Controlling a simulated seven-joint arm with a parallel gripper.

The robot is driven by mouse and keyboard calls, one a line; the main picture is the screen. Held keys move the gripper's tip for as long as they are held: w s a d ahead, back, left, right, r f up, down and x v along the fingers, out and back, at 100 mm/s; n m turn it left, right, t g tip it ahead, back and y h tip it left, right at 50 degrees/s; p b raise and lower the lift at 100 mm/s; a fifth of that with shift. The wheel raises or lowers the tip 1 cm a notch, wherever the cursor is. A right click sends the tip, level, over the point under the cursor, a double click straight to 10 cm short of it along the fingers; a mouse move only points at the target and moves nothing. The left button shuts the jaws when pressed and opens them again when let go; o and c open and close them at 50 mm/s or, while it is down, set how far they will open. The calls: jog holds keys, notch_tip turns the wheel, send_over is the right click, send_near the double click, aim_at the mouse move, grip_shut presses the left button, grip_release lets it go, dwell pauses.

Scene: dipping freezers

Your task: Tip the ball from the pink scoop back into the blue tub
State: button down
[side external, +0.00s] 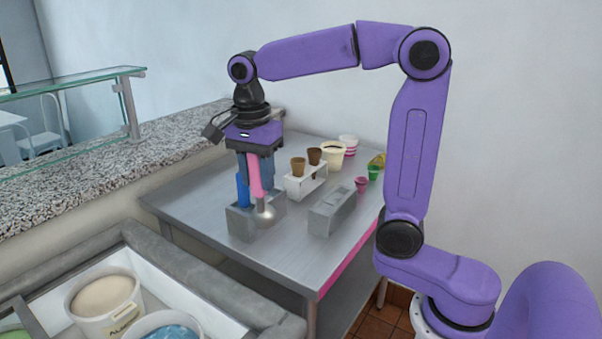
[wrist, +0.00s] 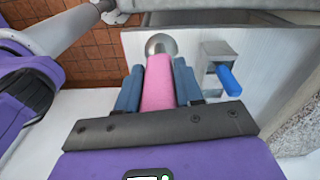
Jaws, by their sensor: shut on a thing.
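My gripper (side external: 260,172) is over the steel table, pointing down, its fingers shut around the pink handle of the scoop (side external: 254,178). In the wrist view, the pink scoop (wrist: 158,85) lies between both blue-grey fingers (wrist: 160,90). Its round metal bowl points down, in front of the grey holder in the side view and beside it in the wrist view. I see no ball, and the bowl's inside is hidden. The blue tub (side external: 172,331), with blue contents, is in the freezer at lower left, cut off by the frame edge.
A grey holder (side external: 241,224) bears a blue-handled scoop (side external: 243,192). Another grey holder (side external: 331,212), a cone stand (side external: 306,183) and several cups stand to the right. A cream tub (side external: 103,297) sits beside the blue tub. The padded freezer rim (side external: 190,268) and granite counter (side external: 160,145) border the table.

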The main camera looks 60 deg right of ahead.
jog(key=w+a+f+n, duration=0.1)
jog(key=w+a+f, duration=0.3)
jog(key=a, duration=0.4)
jog(key=w+a+f+n, duration=0.1)
jog(key=w+a+f, duration=0.4)
jog(key=a, duration=0.4)
jog(key=w+a+f+h, duration=0.1)
jog(key=w+a+f, duration=0.4)
jog(key=a, duration=0.3)
jog(key=shift+a+f+n+t, duration=0.2)
jog(key=shift+f+n+t, duration=0.2)
jog(key=shift+f, duration=0.35)
jog(key=shift+w, duration=0.1)
jog(key=shift+f, duration=0.1)
jog(key=w+d+f+g+y, duration=0.2)
jog(key=d+f+y, duration=0.3)
jog(key=f, duration=0.5)
jog(key=shift+w+d+g+y, duration=0.15)
jog(key=shift+d+g+y, duration=0.15)
jog(key=shift+y, duration=0.2)
jog(key=shift+a+r, duration=0.1)
